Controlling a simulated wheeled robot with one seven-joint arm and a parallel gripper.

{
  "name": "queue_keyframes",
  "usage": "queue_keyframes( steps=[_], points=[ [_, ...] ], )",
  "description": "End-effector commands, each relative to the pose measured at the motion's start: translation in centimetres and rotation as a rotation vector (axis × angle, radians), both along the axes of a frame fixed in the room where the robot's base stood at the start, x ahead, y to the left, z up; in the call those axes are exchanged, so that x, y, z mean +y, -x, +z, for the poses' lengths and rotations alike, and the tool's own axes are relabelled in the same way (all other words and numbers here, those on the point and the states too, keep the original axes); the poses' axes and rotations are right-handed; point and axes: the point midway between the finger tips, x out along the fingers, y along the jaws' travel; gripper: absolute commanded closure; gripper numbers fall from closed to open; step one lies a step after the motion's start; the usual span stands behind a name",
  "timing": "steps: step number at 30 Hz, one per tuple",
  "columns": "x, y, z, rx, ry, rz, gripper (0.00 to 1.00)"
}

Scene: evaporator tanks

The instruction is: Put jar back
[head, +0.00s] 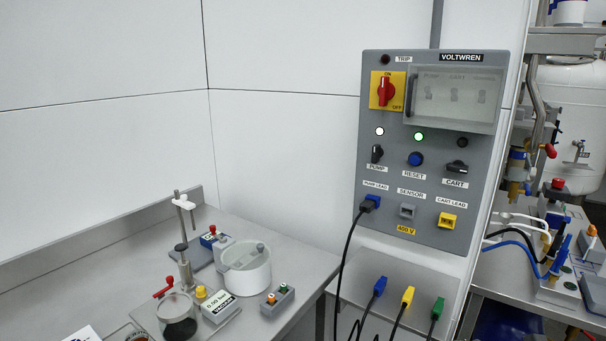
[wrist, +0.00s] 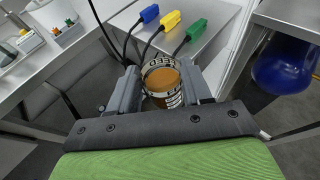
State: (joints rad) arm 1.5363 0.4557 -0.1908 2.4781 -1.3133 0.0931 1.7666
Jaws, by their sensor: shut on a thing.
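My gripper (wrist: 162,88) is shut on a clear jar (wrist: 160,78) with orange-brown contents and a printed band that seems to read FEED. The jar sits between the two grey fingers, seen from above at its open-looking top. It is held above the floor gap in front of a grey shelf. Neither my gripper nor this jar shows in the head view. Another glass jar (head: 177,318) with dark contents stands on the bench at lower left in the head view. A round rim (head: 138,336) is cut off by the bottom edge beside it.
The steel bench (head: 300,252) carries a white pot (head: 245,270), a grey meter box (head: 221,306) and small valves. A grey control panel (head: 430,150) stands at its right. A blue vessel (wrist: 284,66) is at right.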

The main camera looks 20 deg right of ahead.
Motion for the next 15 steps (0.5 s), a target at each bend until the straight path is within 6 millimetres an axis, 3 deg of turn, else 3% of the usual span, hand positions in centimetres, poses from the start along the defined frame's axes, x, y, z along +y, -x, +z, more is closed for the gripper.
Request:
queue_keyframes(
  steps=[8,15],
  points=[
    [2.8,-3.6,-0.2,0.013,-0.002,0.160,0.94],
    [7.6,-8.0,-1.0,0.025,-0.002,0.387,0.94]
  ],
)
